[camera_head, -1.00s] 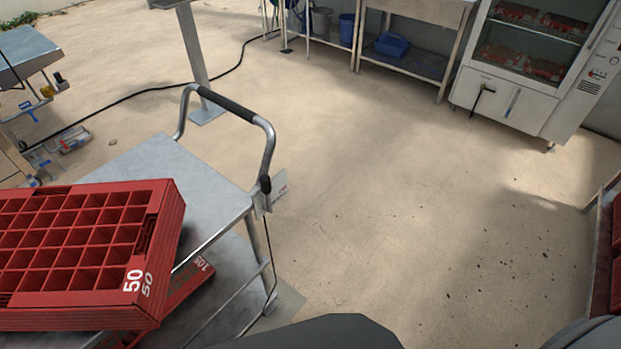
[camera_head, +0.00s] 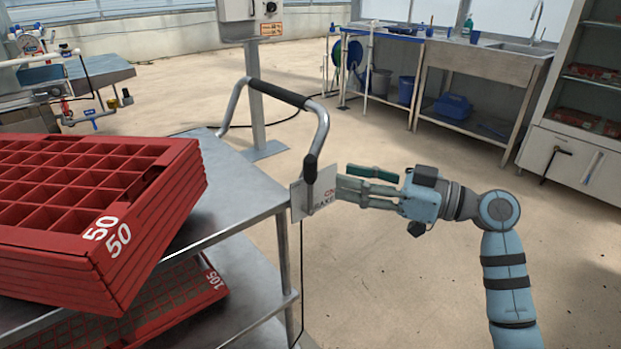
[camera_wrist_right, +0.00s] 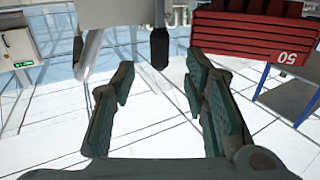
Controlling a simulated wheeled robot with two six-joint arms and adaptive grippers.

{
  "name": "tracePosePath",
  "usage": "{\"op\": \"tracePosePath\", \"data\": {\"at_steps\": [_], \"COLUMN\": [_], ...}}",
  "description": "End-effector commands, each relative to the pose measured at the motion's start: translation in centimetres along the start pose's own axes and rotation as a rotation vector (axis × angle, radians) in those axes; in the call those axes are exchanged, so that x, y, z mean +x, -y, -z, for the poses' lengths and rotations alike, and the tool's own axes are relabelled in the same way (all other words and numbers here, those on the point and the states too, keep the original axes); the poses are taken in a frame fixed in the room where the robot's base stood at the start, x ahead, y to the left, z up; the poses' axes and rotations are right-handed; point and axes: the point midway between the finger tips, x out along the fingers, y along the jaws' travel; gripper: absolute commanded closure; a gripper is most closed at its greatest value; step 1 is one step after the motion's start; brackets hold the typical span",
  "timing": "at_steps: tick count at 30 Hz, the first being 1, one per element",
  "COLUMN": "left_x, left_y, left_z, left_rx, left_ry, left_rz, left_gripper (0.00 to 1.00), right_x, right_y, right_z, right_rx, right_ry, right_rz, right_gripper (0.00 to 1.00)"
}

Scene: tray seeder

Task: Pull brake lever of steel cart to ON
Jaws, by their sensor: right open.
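The steel cart (camera_head: 235,198) stands at the left, with a bent tube handle ending at its right corner. The brake lever (camera_head: 310,167) is a short black grip beside a pale plate (camera_head: 300,200) with partly hidden lettering that seems to read ON and BRAKE. My right gripper (camera_head: 346,180) is open, just right of the lever, its fingers pointing left and overlapping the plate. In the right wrist view the black lever (camera_wrist_right: 159,48) lies between the lines of the two open fingers (camera_wrist_right: 160,85), apparently ahead of the tips. Contact is not visible. My left gripper is out of view.
Stacked red trays (camera_head: 150,225) fill the cart's left top, close to the lever side. More red trays (camera_head: 185,300) lie on the lower shelf. A grey post (camera_head: 262,105) stands behind the handle. The floor right of the cart is open.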

Motion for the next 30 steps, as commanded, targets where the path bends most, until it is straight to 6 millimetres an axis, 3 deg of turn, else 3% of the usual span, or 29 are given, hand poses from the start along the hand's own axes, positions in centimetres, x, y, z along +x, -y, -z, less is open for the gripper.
{"op": "tracePosePath", "data": {"at_steps": [3,9,20,28,30], "left_x": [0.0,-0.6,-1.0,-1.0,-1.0], "left_y": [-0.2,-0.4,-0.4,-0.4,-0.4], "left_z": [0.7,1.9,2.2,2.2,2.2], "left_rx": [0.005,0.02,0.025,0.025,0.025], "left_ry": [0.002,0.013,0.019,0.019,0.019], "left_rz": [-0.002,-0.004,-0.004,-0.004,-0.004], "left_gripper": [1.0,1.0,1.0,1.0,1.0], "right_x": [3.6,7.5,8.7,8.7,8.6], "right_y": [0.1,-0.1,-0.1,-0.1,-0.1], "right_z": [-0.1,-0.2,-0.1,-0.1,-0.1], "right_rx": [0.004,0.004,0.004,0.005,0.005], "right_ry": [-0.005,-0.002,0.001,0.001,0.001], "right_rz": [0.004,-0.001,-0.004,-0.004,-0.004], "right_gripper": [0.59,0.59,0.59,0.99,1.0]}}
